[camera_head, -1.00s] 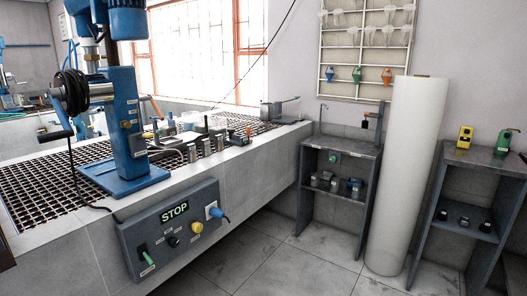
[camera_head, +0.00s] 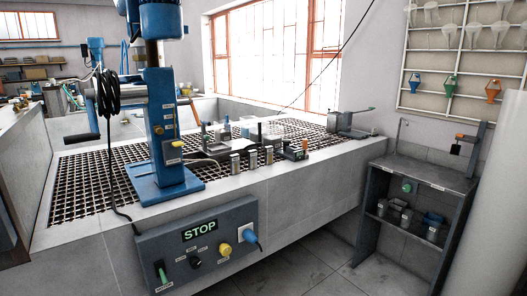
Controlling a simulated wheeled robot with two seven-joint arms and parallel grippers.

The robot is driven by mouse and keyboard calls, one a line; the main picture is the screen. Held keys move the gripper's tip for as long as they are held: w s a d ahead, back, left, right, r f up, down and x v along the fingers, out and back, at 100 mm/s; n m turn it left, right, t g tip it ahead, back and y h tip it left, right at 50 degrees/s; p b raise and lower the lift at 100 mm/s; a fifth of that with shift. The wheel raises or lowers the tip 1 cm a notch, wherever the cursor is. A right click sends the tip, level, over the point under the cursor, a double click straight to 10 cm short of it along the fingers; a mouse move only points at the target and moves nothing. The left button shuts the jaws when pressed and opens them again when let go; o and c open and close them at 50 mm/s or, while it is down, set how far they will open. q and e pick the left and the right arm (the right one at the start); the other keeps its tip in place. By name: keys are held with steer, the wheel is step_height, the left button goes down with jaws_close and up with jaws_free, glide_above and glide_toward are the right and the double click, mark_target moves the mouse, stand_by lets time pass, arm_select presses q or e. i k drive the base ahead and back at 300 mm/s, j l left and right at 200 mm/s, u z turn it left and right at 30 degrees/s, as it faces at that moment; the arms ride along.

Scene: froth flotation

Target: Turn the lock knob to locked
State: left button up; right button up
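A blue flotation machine stand (camera_head: 162,105) stands on the grated bench at the left. A grey control panel (camera_head: 215,223) on the bench front has a lit STOP display (camera_head: 199,231), a green lever switch (camera_head: 162,272), a black knob (camera_head: 195,262), a yellow knob (camera_head: 225,249) and a blue plug (camera_head: 250,237). I cannot tell which knob is the lock knob, and the small labels are unreadable. Neither of my grippers is in view.
Small metal blocks (camera_head: 252,159) and other items stand on the bench grating (camera_head: 85,185). A black cable hangs from the stand's left side, near a crank handle (camera_head: 80,138). A dark shelf unit (camera_head: 415,200) and a white roll (camera_head: 495,200) stand at the right. Floor (camera_head: 320,270) shows between.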

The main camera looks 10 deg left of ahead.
mark_target(225, 249)
steer(key=i+l+u, duration=0.2)
steer(key=i, duration=0.4)
steer(key=i+l+u, duration=0.1)
steer(key=i+u, duration=0.15)
steer(key=i, duration=0.3)
